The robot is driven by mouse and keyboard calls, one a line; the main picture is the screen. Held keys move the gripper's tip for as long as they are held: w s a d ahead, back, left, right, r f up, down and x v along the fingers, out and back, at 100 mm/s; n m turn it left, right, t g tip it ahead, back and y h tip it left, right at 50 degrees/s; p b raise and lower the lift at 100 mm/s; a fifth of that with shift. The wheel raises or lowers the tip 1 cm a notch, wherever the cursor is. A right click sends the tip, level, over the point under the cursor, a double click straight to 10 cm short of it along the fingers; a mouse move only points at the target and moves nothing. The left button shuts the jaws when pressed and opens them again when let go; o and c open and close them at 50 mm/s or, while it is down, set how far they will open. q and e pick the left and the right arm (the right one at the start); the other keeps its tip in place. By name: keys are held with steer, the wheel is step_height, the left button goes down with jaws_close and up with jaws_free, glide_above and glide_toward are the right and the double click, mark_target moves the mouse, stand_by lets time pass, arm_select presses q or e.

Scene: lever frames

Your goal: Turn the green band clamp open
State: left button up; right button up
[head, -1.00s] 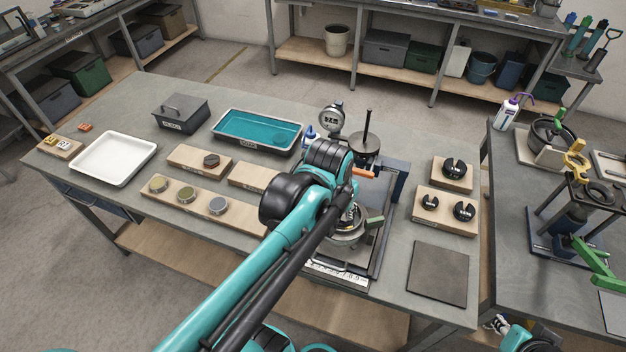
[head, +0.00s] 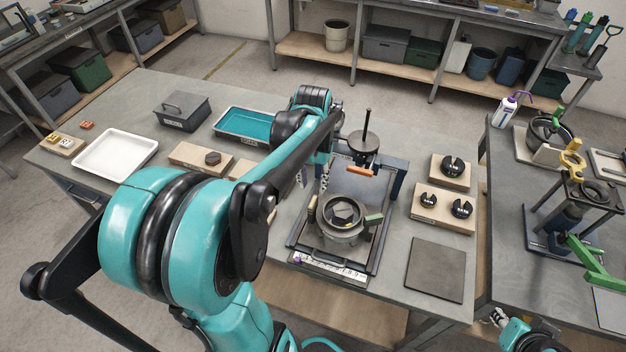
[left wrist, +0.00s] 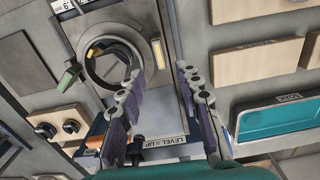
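A round metal vessel (head: 341,216) stands in a dark frame on the table. A green handle (head: 373,220) sticks out from the right of its rim and a tan handle (head: 312,209) stands at its left. In the left wrist view the ring (left wrist: 112,62) is at upper left, with the green handle (left wrist: 69,77) on its left side and the tan handle (left wrist: 158,53) on its right. My left gripper (head: 312,180) is behind and above the vessel, apart from both handles. Its fingers (left wrist: 159,80) are spread and empty. My right gripper (head: 499,319) shows only small at the bottom right.
An orange lever (head: 360,170) and a weight post (head: 366,140) stand behind the vessel. Boards with black weights (head: 445,208) and a dark square mat (head: 436,270) lie to the right. A teal tray (head: 245,120) is at left. A side bench holds another green lever (head: 590,263).

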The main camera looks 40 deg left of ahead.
mark_target(375, 216)
arm_select(q)
steer(key=w+d+m, duration=0.1)
steer(key=d, duration=0.1)
steer(key=w+d+m, duration=0.1)
steer(key=d+m, duration=0.1)
steer(key=w+d+m, duration=0.1)
steer(key=d, duration=0.2)
steer(key=shift+w+m, duration=0.1)
steer(key=shift+m, duration=0.2)
steer(key=d+m, duration=0.2)
steer(key=d, duration=0.1)
steer(key=w+d+m, duration=0.1)
steer(key=d+m, duration=0.1)
steer(key=d, duration=0.1)
steer(key=w+d+m, duration=0.1)
steer(key=d+m, duration=0.1)
steer(key=d, duration=0.2)
steer(key=shift+w+f+b, duration=0.15)
steer(key=shift+f+b, duration=0.05)
steer(key=shift+b, duration=0.15)
steer(key=shift+m, duration=0.3)
step_height(375, 216, down, 6)
steer(key=shift+f+b, duration=0.15)
steer(key=shift+b, duration=1)
steer(key=shift+f, duration=0.6)
jaws_close()
